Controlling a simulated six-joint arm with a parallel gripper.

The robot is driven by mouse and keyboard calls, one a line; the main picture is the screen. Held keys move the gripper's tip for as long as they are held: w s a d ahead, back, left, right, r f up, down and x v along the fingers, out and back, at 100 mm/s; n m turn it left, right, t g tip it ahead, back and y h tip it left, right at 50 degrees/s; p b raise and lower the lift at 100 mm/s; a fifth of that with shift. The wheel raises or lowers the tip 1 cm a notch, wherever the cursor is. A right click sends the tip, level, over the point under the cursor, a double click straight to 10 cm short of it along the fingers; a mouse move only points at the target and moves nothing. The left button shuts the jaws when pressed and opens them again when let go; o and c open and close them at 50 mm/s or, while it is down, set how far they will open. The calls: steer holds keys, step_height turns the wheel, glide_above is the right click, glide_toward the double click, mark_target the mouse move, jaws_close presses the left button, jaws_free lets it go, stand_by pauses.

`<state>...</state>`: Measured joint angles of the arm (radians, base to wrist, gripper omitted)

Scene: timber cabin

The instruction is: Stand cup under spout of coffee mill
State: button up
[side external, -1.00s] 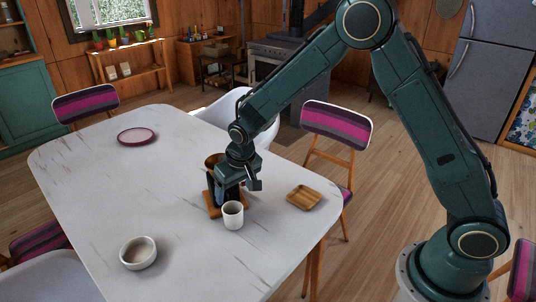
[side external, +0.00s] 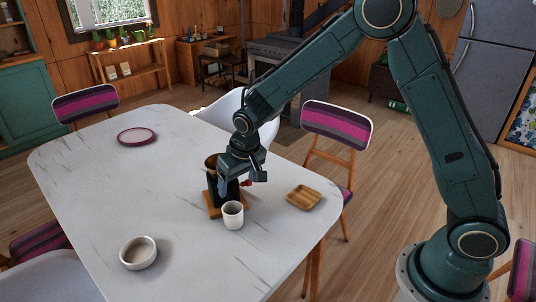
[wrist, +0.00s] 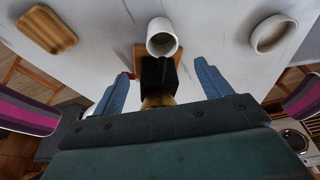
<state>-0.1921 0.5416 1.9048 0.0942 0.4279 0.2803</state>
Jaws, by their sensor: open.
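The white cup (side external: 233,215) stands upright at the front edge of the coffee mill's wooden base (side external: 212,207). In the wrist view the cup (wrist: 162,37) is beside the dark mill body (wrist: 157,78), partly over the base. The coffee mill (side external: 212,190) is dark with a brass-coloured top, and my gripper hides part of it. Its spout is not clearly visible. My gripper (side external: 236,186) is open and empty above the mill and cup. In the wrist view its blue fingers (wrist: 160,83) are spread on either side of the mill, apart from the cup.
On the white table (side external: 110,190) are a wooden square tray (side external: 304,198) to the right, a white bowl (side external: 138,253) at front left and a pink-rimmed plate (side external: 137,137) at the back. Striped chairs (side external: 336,125) surround the table. The table's left middle is clear.

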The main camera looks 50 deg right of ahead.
steer(key=s+d+r+t, duration=0.1)
steer(key=s+d+r, duration=0.1)
steer(key=s+r, duration=0.5)
steer(key=s+d+r, duration=0.3)
steer(key=s+r, duration=0.3)
steer(key=r, duration=0.3)
steer(key=s+d+r, duration=0.1)
steer(key=s+r, duration=0.1)
steer(key=s, duration=0.7)
steer(key=s+d+r+n+t, duration=0.1)
steer(key=s+r, duration=0.1)
steer(key=s, duration=0.6)
steer(key=shift+s+n, duration=0.3)
steer(key=shift+s, duration=0.05)
